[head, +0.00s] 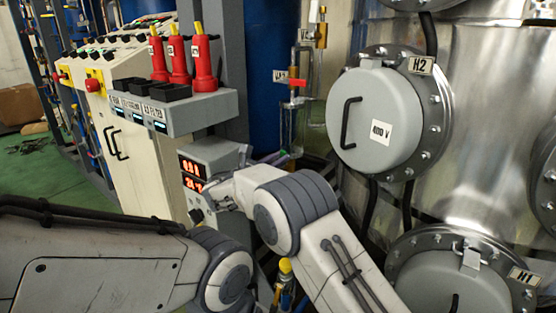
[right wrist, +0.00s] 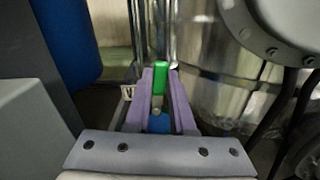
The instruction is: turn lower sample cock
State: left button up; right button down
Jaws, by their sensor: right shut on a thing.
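In the right wrist view, the two purple fingers (right wrist: 160,88) lie close on either side of a green handle (right wrist: 160,76), which appears to be the lower sample cock's lever. The handle stands upright between the fingertips, and the gripper is shut on it. A blue part (right wrist: 158,123) sits between the fingers nearer the palm. In the head view the green handle is hidden.
A metal vessel with round covers, including H2 (head: 375,120) and H1 (head: 452,290), stands at the right. A brass valve (head: 321,36) is above.

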jog(key=shift+s+a+f, duration=0.1)
jog(key=shift+a+f, duration=0.05)
jog(key=shift+f, duration=0.05)
jog(key=s+d+f+m+b, duration=0.3)
jog(key=m+b, duration=1.3)
jog(key=b, duration=1)
jog(key=shift+d+f+m, duration=0.3)
jog(key=shift+d+f, duration=0.15)
jog(key=shift+f, duration=0.95)
jog(key=c, duration=0.8)
grip_release()
jog(key=shift+o, duration=0.2)
jog(key=shift+r, duration=0.15)
